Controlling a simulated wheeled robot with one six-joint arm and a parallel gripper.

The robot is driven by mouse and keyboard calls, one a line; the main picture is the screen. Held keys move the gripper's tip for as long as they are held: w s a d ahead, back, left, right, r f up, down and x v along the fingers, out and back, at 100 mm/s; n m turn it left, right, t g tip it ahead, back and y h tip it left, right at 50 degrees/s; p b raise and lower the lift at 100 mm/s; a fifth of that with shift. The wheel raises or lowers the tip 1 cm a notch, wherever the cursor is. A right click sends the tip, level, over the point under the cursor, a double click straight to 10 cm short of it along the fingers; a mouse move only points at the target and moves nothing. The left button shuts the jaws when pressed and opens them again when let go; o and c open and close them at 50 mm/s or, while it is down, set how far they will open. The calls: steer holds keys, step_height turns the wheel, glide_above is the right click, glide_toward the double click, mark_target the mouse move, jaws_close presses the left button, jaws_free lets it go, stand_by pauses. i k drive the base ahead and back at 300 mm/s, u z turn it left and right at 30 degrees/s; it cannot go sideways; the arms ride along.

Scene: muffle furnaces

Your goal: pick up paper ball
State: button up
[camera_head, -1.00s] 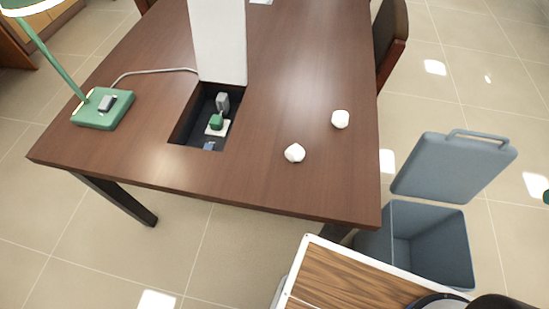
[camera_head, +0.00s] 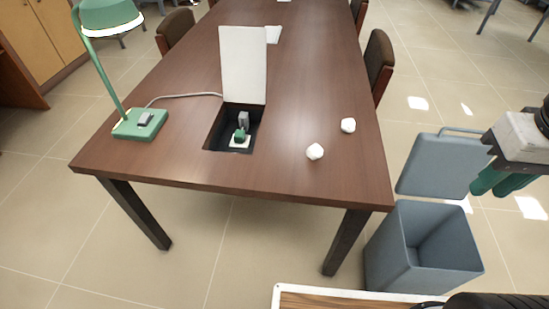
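Two crumpled white paper balls lie apart on the brown table (camera_head: 180,177), near its right front corner. The nearer paper ball (camera_head: 315,151) is to the left, and the other paper ball (camera_head: 348,125) is a little farther back and right. My gripper (camera_head: 497,187), with green fingers, hangs at the right edge of the view, in front of the grey bin's raised lid and well right of both balls. Its fingers look close together from this angle, and I cannot tell whether they are open or shut. No ball shows at its fingers.
A grey bin (camera_head: 385,246) with its lid (camera_head: 430,165) up stands right of the table. A green lamp (camera_head: 140,124) is on the table's left. An open socket box with a raised white flap (camera_head: 243,65) is mid-table. Chairs (camera_head: 378,62) stand along the sides.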

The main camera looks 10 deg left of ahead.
mark_target(315, 152)
steer(key=u, duration=0.45)
steer(key=i, duration=0.5)
steer(key=k, duration=0.5)
steer(key=z, duration=3.7)
steer(key=k, duration=1.4)
steer(key=u, duration=1.55)
